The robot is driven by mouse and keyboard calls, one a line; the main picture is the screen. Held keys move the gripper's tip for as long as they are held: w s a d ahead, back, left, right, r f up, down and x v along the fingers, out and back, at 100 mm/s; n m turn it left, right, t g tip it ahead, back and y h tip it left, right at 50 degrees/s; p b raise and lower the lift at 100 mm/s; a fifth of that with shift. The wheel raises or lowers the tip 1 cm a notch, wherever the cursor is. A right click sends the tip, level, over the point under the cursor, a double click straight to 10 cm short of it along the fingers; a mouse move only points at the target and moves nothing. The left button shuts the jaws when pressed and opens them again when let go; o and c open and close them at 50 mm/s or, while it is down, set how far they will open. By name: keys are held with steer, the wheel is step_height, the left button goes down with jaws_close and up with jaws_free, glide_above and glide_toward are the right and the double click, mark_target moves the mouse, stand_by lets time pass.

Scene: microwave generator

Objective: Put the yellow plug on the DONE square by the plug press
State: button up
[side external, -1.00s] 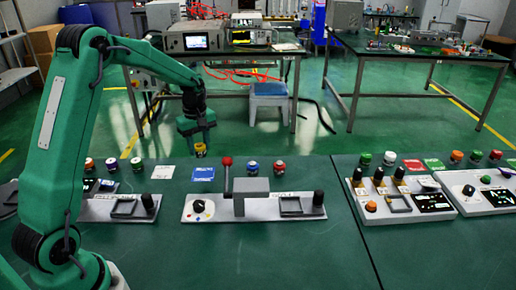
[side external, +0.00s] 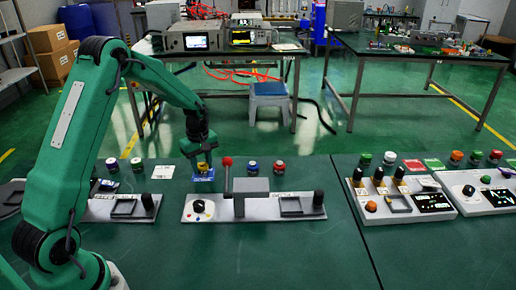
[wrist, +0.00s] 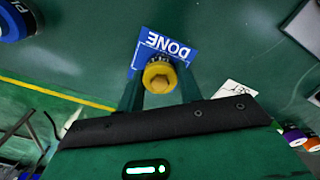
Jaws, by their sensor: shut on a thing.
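The yellow plug (side external: 203,168) is held upright in my gripper (side external: 202,162). It also shows in the wrist view (wrist: 160,76), between the two fingers of my gripper (wrist: 160,88), which is shut on it. The blue DONE square (side external: 203,177) lies on the green table, directly below the plug in the side view. In the wrist view the DONE square (wrist: 163,44) shows its white lettering, and the plug covers its lower part. I cannot tell whether the plug touches the square. The plug press (side external: 251,190), with a red-knobbed lever, stands just in front and to the right.
Two capped plugs, one blue (side external: 253,167) and one red (side external: 279,167), stand behind the press. A white square (side external: 163,172) lies left of the DONE square. Other control panels stand left (side external: 112,207) and right (side external: 404,193). The front table area is clear.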

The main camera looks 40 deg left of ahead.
mark_target(202, 163)
steer(key=shift+f, duration=0.1)
steer(key=o, duration=1.1)
steer(key=shift+o, duration=0.2)
step_height(202, 163, up, 12)
stand_by(0.7)
